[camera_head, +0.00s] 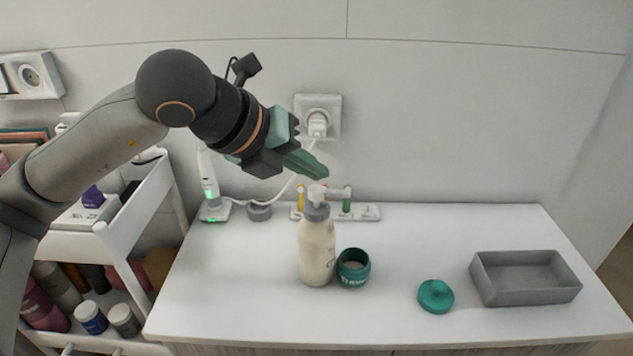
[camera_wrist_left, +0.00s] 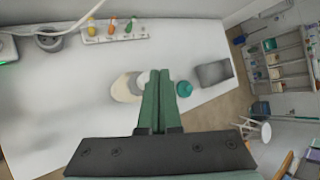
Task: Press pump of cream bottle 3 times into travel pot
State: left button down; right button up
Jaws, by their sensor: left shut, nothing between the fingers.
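The cream bottle (camera_head: 317,252) stands upright on the white counter, with a grey collar and a white pump head (camera_head: 316,194) on top. The open green travel pot (camera_head: 353,269) stands just right of the bottle, and its round green lid (camera_head: 436,296) lies farther right. My left gripper (camera_head: 320,171) is shut and empty, with its green fingertips close above the pump head; I cannot tell whether they touch it. In the left wrist view the shut fingers (camera_wrist_left: 159,80) lie beside the pale bottle (camera_wrist_left: 124,88) and hide the pot. My right gripper is not in view.
A grey tray (camera_head: 525,280) sits at the right of the counter. At the back are an electric toothbrush (camera_head: 209,187) on its charger, a small grey cup (camera_head: 259,211) and a white holder (camera_head: 370,212) with coloured items. A white cart stands left. The front counter is clear.

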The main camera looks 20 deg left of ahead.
aim_at(311, 192)
pick_arm(q)
jog(key=shift+r, duration=0.1)
jog(key=shift+r+p, duration=1.45)
jog(key=shift+r, duration=1)
dwell(0.9)
notch_tip(311, 192, up, 4)
jog(key=p, duration=0.6)
jog(key=shift+f, duration=0.1)
jog(key=shift+f, duration=0.15)
notch_tip(311, 192, down, 8)
jog(key=b, duration=0.5)
jog(key=shift+f+b, duration=0.3)
jog(key=shift+b, duration=0.2)
